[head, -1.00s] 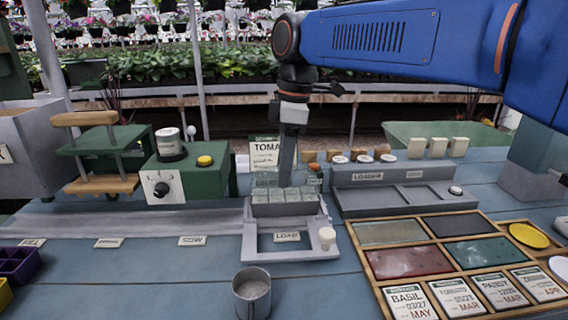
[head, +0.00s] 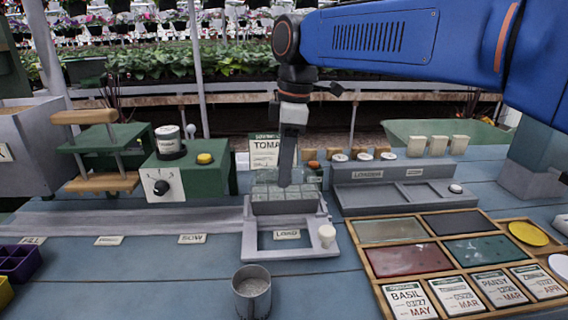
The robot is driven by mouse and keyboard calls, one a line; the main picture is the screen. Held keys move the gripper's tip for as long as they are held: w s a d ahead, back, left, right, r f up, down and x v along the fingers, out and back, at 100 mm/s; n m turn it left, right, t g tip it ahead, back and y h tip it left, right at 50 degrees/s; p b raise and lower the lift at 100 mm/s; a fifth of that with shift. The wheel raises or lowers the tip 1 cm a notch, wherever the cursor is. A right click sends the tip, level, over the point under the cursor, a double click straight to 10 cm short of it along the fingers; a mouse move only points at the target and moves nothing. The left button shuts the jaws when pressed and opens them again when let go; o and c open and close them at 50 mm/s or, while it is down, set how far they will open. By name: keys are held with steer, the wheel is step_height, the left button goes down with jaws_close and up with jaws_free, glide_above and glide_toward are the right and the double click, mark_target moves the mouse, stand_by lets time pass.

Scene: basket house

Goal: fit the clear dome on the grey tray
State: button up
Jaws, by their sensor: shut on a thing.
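The clear dome (head: 264,178) is a faint see-through box, seen over the far half of the loading frame. My gripper (head: 284,184) points down at the dome's middle and is shut on it; the fingertips are small and the exact grip is hard to see. The grey tray (head: 286,208) sits in the frame directly below, with pale square cells showing through the dome. The dome looks upright and at or just above the tray. I cannot tell whether its rim touches the tray all round.
The light grey frame (head: 250,240) has a "LOAD" label and a white knob (head: 327,235). A green machine (head: 190,172) stands left, a grey rack (head: 400,185) right. A metal cup (head: 252,291) stands in front. A wooden organiser (head: 369,268) fills the right front.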

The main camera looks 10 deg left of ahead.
steer(key=shift+f, duration=0.45)
stand_by(0.3)
steer(key=o, duration=1.7)
steer(key=shift+r, duration=0.1)
steer(key=shift+r, duration=3.85)
